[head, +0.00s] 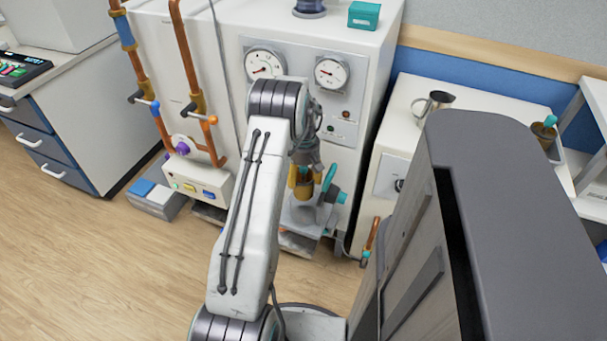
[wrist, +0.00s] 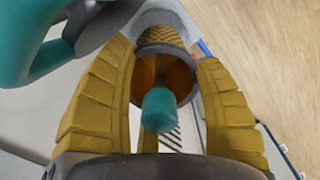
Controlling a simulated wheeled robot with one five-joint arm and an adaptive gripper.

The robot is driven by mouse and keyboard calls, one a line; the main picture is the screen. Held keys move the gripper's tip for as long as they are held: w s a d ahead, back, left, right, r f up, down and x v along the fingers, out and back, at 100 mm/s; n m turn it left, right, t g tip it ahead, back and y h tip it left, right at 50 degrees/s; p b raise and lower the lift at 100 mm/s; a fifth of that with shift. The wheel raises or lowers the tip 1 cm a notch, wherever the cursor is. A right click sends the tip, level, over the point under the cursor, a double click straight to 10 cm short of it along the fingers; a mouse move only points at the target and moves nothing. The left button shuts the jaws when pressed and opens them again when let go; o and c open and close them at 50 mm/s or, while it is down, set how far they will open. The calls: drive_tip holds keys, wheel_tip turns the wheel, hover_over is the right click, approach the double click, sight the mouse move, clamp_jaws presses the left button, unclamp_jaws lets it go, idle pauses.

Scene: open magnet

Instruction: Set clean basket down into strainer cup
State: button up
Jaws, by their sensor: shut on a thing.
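My gripper (head: 303,182) has yellow fingers and is shut on a brown mesh basket (wrist: 165,72). In the wrist view the fingers (wrist: 165,85) lie along the basket's left and right sides, and its teal knob (wrist: 158,110) stands up between them. In the head view the basket is small and partly hidden by the fingers. The grey strainer cup (head: 303,213) shows right below it, in front of the white machine. A grey rim (wrist: 152,14) shows just beyond the basket in the wrist view. I cannot tell whether the basket's bottom is inside the cup.
A teal valve handle (head: 331,188) is close to the right of my gripper; it looms at upper left in the wrist view (wrist: 40,50). Another teal-knobbed basket (head: 545,131) and a metal jug (head: 434,103) stand at right. Copper pipes (head: 190,75) run at left.

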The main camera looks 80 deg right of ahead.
drive_tip(key=shift+f+b, duration=1.5)
drive_tip(key=shift+f, duration=0.9)
drive_tip(key=shift+f+b, duration=1.25)
drive_tip(key=shift+f, duration=0.35)
